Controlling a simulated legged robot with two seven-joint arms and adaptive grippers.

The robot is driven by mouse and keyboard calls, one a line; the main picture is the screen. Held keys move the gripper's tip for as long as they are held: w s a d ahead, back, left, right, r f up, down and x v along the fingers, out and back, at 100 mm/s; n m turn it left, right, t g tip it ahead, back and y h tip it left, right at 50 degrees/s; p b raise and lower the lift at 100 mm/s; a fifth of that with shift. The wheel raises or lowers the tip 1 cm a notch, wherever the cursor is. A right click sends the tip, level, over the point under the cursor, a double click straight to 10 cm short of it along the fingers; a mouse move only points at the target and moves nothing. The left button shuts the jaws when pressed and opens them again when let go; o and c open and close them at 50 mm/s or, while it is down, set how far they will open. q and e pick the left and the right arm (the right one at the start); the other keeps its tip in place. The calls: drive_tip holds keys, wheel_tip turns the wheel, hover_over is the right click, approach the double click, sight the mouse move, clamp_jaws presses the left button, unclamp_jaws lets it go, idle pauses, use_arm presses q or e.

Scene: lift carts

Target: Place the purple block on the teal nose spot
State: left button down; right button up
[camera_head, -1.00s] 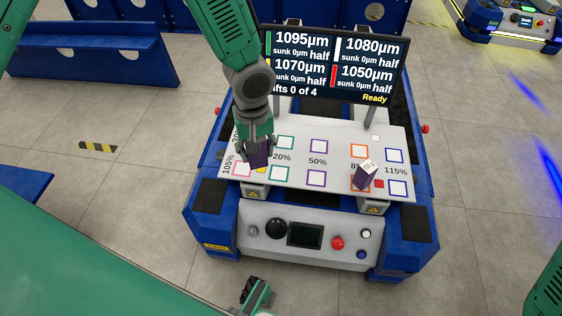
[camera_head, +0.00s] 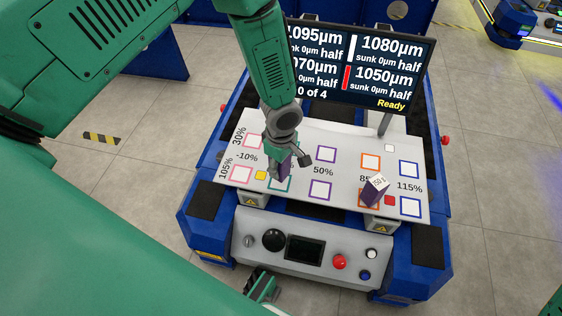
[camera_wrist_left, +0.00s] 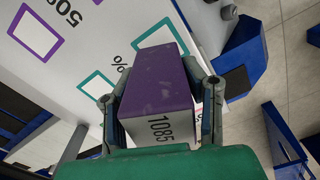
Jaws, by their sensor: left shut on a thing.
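My left gripper (camera_head: 284,168) is shut on a purple block (camera_head: 284,162), which is partly hidden by the fingers. In the left wrist view the block (camera_wrist_left: 162,80) has purple sides and a white end marked 1085, between both fingers (camera_wrist_left: 160,95). The block is over or near the front teal-outlined square (camera_head: 289,187) and partly covers it; I cannot tell whether they touch. In the wrist view this teal square (camera_wrist_left: 160,32) lies just beyond the block's far end. The back teal square (camera_wrist_left: 97,84) is bare there.
A second purple block (camera_head: 375,191) with a white top stands at the front orange square. Purple squares (camera_head: 320,190) to the right of my gripper are empty. A small yellow square (camera_head: 261,175) lies to its left. A screen (camera_head: 370,65) stands behind the board (camera_head: 340,205).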

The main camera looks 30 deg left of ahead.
sight(280, 174)
use_arm(q)
drive_tip(key=shift+a+f+b, duration=0.1)
drive_tip(key=shift+f+b, duration=0.65)
drive_tip(key=shift+f, duration=1.15)
drive_tip(key=shift+f, duration=0.1)
drive_tip(key=c, duration=1)
unclamp_jaws()
drive_tip(key=shift+o, duration=0.2)
wheel_tip(280, 174, up, 12)
drive_tip(key=p, duration=0.4)
drive_tip(key=shift+p, duration=0.4)
drive_tip(key=s+a+f+m, duration=0.2)
drive_tip(key=s+m, duration=0.6)
drive_tip(key=s, duration=0.4)
drive_tip(key=s+a+f+m, duration=0.2)
drive_tip(key=s+a+m, duration=0.2)
drive_tip(key=s+m, duration=0.5)
drive_tip(key=s, duration=0.3)
drive_tip(key=shift+s+t, duration=0.3)
